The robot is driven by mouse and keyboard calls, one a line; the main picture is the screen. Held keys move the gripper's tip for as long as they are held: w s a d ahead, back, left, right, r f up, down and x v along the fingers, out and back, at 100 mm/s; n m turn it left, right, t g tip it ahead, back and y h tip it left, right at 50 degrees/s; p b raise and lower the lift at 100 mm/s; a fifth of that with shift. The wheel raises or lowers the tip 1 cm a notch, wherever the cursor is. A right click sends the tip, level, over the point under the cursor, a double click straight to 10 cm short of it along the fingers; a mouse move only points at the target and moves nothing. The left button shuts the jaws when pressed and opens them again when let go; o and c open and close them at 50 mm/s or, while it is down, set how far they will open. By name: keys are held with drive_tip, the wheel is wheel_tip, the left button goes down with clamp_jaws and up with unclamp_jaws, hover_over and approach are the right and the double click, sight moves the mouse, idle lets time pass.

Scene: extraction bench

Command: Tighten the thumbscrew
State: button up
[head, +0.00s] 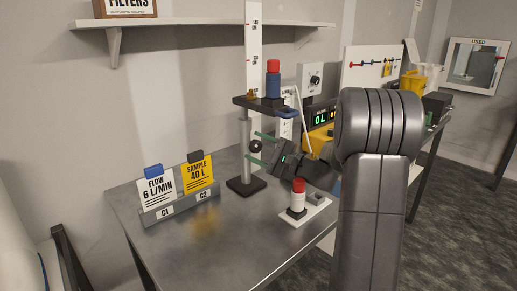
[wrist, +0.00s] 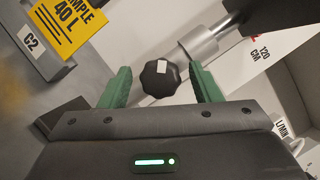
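The thumbscrew is a black lobed knob (head: 255,146) on the silver clamp post (head: 245,130), below a dark platform. In the wrist view the knob (wrist: 153,84) shows a white mark on its face. My gripper (head: 251,145) is open, with its green fingers pointing at the post. In the wrist view one finger of my gripper (wrist: 160,70) is on each side of the knob, with a gap on both sides. I cannot tell how deep the knob sits between the fingers.
The platform (head: 249,102) carries a blue and red cylinder (head: 273,84). A red and white cylinder (head: 298,194) stands on a white plate at the front. Cards reading FLOW (head: 157,190) and SAMPLE (head: 198,176) stand at left. A yellow device (head: 319,143) stands behind my arm. The front-left bench is clear.

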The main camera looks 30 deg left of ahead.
drive_tip(key=n, duration=0.1)
drive_tip(key=n+h+p, duration=0.1)
drive_tip(key=n+g, duration=0.1)
drive_tip(key=n, duration=0.1)
drive_tip(key=shift+r+h, duration=0.3)
drive_tip(key=n+p, duration=0.1)
drive_tip(key=n, duration=0.1)
drive_tip(key=n+h+p, duration=0.1)
drive_tip(key=n, duration=0.1)
drive_tip(key=shift+r+n+h+p, duration=0.15)
drive_tip(key=shift+n+h+p, duration=0.15)
drive_tip(key=shift+n+p, duration=0.1)
drive_tip(key=n+t+h+p, duration=0.1)
drive_tip(key=n+p, duration=0.2)
drive_tip(key=shift+r, duration=0.1)
drive_tip(key=n+t+h+p, duration=0.1)
drive_tip(key=n+p, duration=0.2)
drive_tip(key=p, duration=0.2)
drive_tip(key=shift+s+t+h, duration=0.1)
drive_tip(key=shift+t+h, duration=0.3)
drive_tip(key=b+v, duration=0.3)
drive_tip(key=v, duration=1)
drive_tip(key=shift+d+f+n, duration=0.2)
drive_tip(key=shift+d+n, duration=0.1)
drive_tip(key=shift+d, duration=0.05)
